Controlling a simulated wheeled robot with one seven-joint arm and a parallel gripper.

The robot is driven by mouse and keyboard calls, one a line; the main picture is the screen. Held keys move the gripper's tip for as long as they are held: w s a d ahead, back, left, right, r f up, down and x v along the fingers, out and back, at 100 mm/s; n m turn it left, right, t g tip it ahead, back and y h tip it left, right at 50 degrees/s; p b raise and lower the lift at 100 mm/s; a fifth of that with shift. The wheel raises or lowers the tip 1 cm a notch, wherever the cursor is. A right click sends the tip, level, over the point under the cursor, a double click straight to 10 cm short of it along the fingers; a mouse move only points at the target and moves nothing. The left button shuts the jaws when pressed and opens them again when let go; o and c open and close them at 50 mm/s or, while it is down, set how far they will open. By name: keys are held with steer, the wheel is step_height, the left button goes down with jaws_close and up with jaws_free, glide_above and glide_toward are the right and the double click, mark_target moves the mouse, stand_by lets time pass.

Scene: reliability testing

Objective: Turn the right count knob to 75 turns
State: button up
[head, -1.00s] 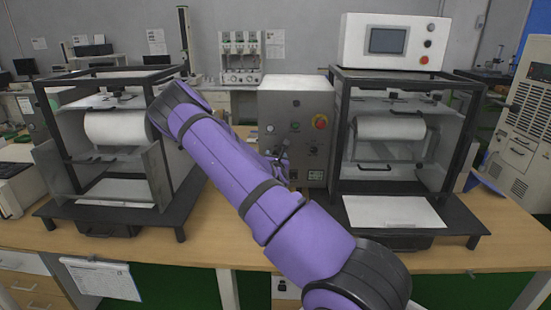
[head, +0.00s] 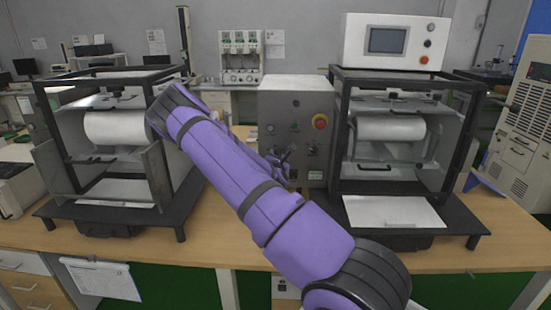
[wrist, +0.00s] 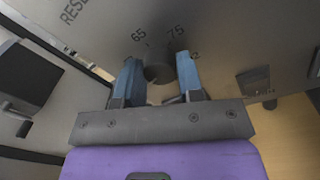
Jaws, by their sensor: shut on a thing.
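The grey control box (head: 297,100) stands on the bench between two test rigs. In the wrist view, a small dark round knob (wrist: 160,73) sits on its panel, with the printed numbers 65 and 75 above it. My gripper (wrist: 157,68) has its two blue fingers on either side of this knob and is shut on it. The knob's pointer cannot be made out, so its setting is unclear. In the head view my gripper (head: 282,158) is at the lower front of the box, and the arm partly hides the knobs there.
A red emergency button (head: 320,121) is at the box's upper right. A framed rig (head: 475,130) stands close on the right, with a white screen unit (head: 392,42) on top. Another rig (head: 160,165) stands at left, behind my arm. Bare bench (head: 210,215) lies in front.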

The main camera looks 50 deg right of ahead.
steer(key=shift+w+a+f+m+g+h, duration=0.1)
steer(key=shift+m+g+h, duration=0.25)
steer(key=shift+m, duration=8.1)
steer(key=shift+a+f+m+g+h, duration=0.15)
steer(key=shift+m+g, duration=0.3)
steer(key=shift+m, duration=8)
steer(key=shift+d, duration=0.1)
steer(key=o, duration=0.9)
